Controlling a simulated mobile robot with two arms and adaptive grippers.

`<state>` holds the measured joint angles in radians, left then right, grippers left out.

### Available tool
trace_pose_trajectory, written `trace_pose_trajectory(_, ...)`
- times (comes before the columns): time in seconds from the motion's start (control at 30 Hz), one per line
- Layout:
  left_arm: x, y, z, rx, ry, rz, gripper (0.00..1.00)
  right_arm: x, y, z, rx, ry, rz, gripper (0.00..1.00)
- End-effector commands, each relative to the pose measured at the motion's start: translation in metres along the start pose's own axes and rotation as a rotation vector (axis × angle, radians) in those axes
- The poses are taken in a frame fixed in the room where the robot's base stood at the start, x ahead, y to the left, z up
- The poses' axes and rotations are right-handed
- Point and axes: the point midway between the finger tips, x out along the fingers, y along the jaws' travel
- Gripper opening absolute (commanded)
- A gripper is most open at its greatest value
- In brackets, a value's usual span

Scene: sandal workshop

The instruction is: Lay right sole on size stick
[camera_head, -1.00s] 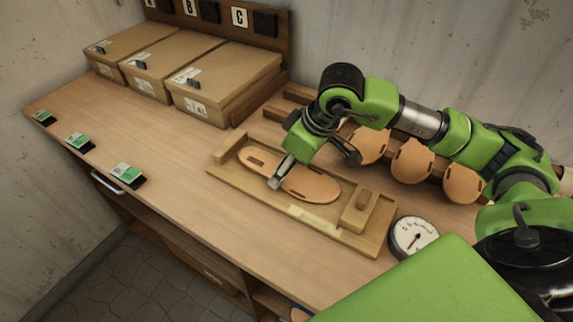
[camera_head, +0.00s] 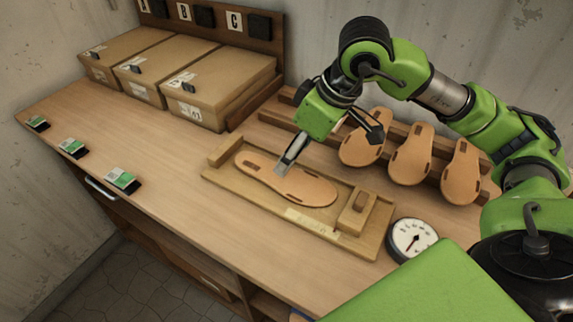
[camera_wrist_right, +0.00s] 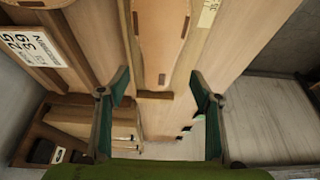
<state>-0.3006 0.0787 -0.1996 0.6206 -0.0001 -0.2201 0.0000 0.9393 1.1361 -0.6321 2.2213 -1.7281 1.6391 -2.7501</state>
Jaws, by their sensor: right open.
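The tan sole (camera_head: 312,190) lies flat on the wooden size stick (camera_head: 285,225), lengthwise between its end block (camera_head: 224,148) and the sliding block (camera_head: 356,212). My right gripper (camera_head: 329,155) is open and empty above the sole, its two fingers spread wide. In the right wrist view, the sole (camera_wrist_right: 160,42) shows beyond the open fingers (camera_wrist_right: 160,92), with nothing between them. Part of the sole is hidden behind one finger in the head view. My left gripper is not in view.
Several tan soles (camera_head: 411,156) lean on a wooden rack (camera_head: 290,118) behind. A round dial gauge (camera_head: 412,238) stands right of the stick. Lidded boxes (camera_head: 218,88) stand at the back left. Green-white cards (camera_head: 122,180) lie along the front edge.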

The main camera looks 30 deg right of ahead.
Motion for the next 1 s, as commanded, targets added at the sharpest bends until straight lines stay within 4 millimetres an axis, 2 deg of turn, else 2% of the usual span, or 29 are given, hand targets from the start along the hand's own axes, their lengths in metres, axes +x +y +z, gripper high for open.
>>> trace_pose_trajectory(0.1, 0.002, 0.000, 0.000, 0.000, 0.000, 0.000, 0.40, -0.021, 0.000, -0.001, -0.001, 0.003, 0.002, 0.59)
trace_pose_trajectory(0.3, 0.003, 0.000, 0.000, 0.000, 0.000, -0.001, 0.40, -0.039, 0.000, 0.000, 0.000, 0.000, 0.000, 0.59)
trace_pose_trajectory(1.0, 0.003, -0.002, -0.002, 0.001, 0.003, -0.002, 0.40, -0.041, 0.000, 0.000, 0.000, -0.001, 0.000, 0.59)
